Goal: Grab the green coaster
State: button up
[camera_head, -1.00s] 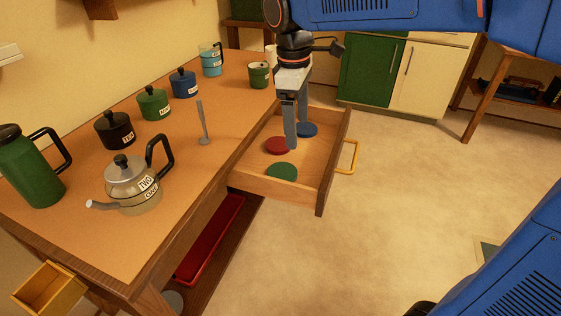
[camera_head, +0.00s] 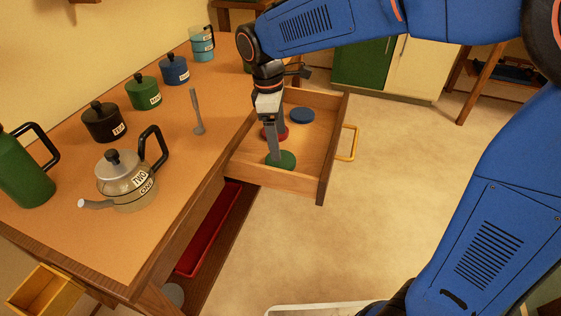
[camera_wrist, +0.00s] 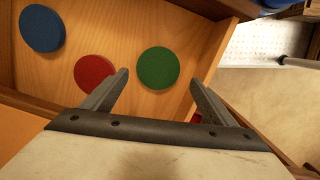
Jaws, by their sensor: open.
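The green coaster (camera_head: 287,161) is a flat round disc lying in the open wooden drawer (camera_head: 312,150), near the drawer's front-left part. It also shows in the wrist view (camera_wrist: 158,67), just beyond and between the fingertips. My gripper (camera_head: 275,160) points down into the drawer above the green coaster, with one finger covering part of it in the head view. My gripper is open and empty in the wrist view (camera_wrist: 160,78). A red coaster (camera_wrist: 93,73) lies beside the green one, partly hidden by a finger. A blue coaster (camera_head: 302,115) lies farther back in the drawer.
The drawer walls stand close around the coasters, with a yellow handle (camera_head: 347,143) outside. The desk (camera_head: 170,165) holds a kettle (camera_head: 125,183), a green jug (camera_head: 22,172) and several labelled pots. A red tray (camera_head: 212,230) lies beneath the desk. The floor right of the drawer is clear.

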aim_at(288, 160)
jog(key=shift+w+d+f, duration=0.1)
jog(key=shift+f, duration=1.6)
jog(key=shift+d+f, duration=0.1)
jog(key=shift+f, duration=1.6)
jog(key=c, duration=0.8)
